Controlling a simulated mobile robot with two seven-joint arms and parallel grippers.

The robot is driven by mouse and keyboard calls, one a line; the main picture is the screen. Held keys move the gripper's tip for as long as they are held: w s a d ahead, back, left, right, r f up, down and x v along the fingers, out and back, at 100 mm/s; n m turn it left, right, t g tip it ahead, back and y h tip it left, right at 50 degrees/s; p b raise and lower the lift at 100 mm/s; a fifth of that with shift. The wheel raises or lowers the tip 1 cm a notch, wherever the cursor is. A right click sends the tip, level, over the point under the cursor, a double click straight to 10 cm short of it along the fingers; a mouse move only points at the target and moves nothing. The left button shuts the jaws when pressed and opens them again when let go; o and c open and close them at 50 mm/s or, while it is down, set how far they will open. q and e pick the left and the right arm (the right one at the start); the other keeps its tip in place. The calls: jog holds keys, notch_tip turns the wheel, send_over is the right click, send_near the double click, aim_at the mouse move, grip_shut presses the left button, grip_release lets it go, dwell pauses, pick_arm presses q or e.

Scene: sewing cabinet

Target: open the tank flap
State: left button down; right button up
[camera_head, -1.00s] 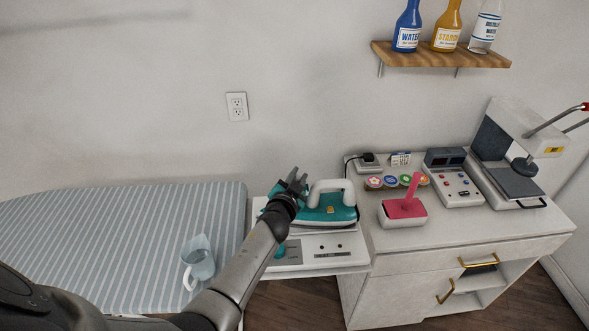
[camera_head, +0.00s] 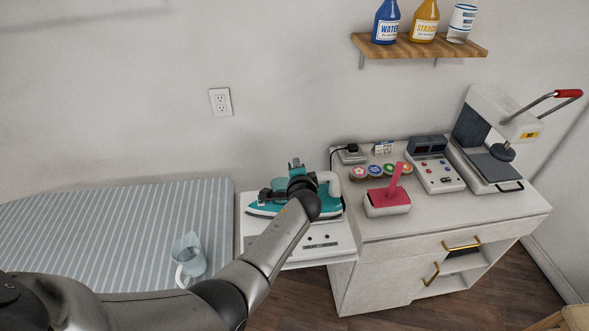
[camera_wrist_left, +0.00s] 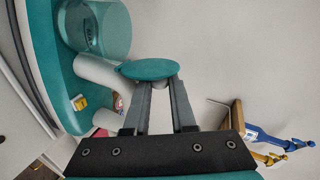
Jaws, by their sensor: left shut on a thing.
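The teal iron (camera_head: 262,208) with a white handle (camera_head: 331,184) sits on a white station (camera_head: 318,242). In the left wrist view the iron's body (camera_wrist_left: 57,62) and its clear round tank (camera_wrist_left: 96,27) are at the upper left. The tank flap (camera_wrist_left: 146,69) is a teal oval disc at the fingertips, standing out from the tank. My left gripper (camera_wrist_left: 159,90) is shut on it; the disc hides the very tips. In the head view my left gripper (camera_head: 296,165) is above the iron, and my wrist hides part of the iron. My right gripper is not in view.
A striped ironing board (camera_head: 110,240) with a clear jug (camera_head: 189,257) is at the left. The white cabinet (camera_head: 470,215) at the right holds a red-and-white device (camera_head: 387,201), a control box (camera_head: 437,172) and a press (camera_head: 490,140). A bottle shelf (camera_head: 415,47) hangs above.

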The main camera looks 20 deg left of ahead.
pick_arm(q)
jog(key=shift+w+d+m, duration=0.1)
jog(key=shift+d+m, duration=0.05)
jog(key=shift+m, duration=0.25)
jog(key=c, duration=0.8)
grip_release()
jog(key=shift+f, duration=0.15)
